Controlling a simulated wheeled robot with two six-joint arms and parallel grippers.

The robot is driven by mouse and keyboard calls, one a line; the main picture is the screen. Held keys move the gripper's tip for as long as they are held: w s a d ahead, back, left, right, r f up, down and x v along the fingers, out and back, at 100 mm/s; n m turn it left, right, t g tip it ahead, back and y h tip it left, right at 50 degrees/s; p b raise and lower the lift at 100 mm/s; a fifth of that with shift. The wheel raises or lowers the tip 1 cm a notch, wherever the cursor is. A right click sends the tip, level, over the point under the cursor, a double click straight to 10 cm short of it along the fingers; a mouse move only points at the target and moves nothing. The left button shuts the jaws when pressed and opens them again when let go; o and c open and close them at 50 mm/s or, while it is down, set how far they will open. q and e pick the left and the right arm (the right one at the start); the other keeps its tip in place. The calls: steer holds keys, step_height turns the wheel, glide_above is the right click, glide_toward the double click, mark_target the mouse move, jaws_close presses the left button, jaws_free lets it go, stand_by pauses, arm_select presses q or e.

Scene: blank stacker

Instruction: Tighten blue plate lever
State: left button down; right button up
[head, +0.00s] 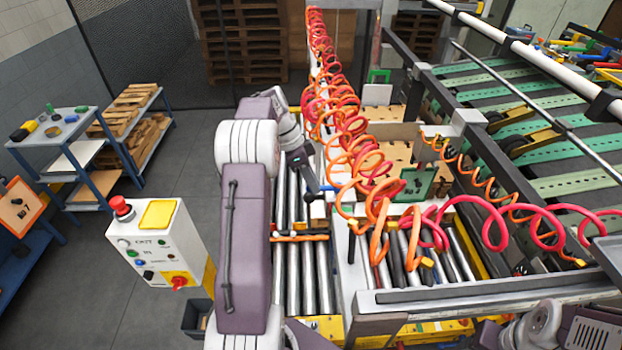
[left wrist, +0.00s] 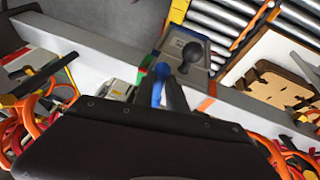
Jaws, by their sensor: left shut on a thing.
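The blue lever (left wrist: 159,82) shows in the left wrist view as a short blue handle between my left gripper's dark fingers (left wrist: 172,92). My left gripper is shut on it. In the head view, my left gripper (head: 322,188) reaches in from the left over the rollers, with a bit of blue lever (head: 334,188) at its tip. A grey plate (left wrist: 197,75) with a black knob (left wrist: 190,54) lies just beyond the fingers in the left wrist view. The fingers hide much of the lever. Part of my right arm shows at the lower right of the head view, but its gripper does not.
Coiled red and orange hoses (head: 372,165) hang close to my left arm. Metal rollers (head: 310,275) run beneath it. A control box (head: 155,240) with a red button stands at the left.

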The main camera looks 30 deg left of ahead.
arm_select(q)
steer(key=shift+w+m, duration=0.1)
steer(key=shift+m, duration=0.2)
stand_by(0.4)
steer(key=c, duration=1.3)
jaws_free()
steer(key=shift+f, duration=0.1)
steer(key=shift+c, duration=0.2)
steer(key=shift+w, duration=0.15)
steer(key=w+v, duration=0.1)
steer(key=v, duration=0.8)
steer(key=shift+s+p, duration=0.35)
steer(key=shift+p, duration=0.1)
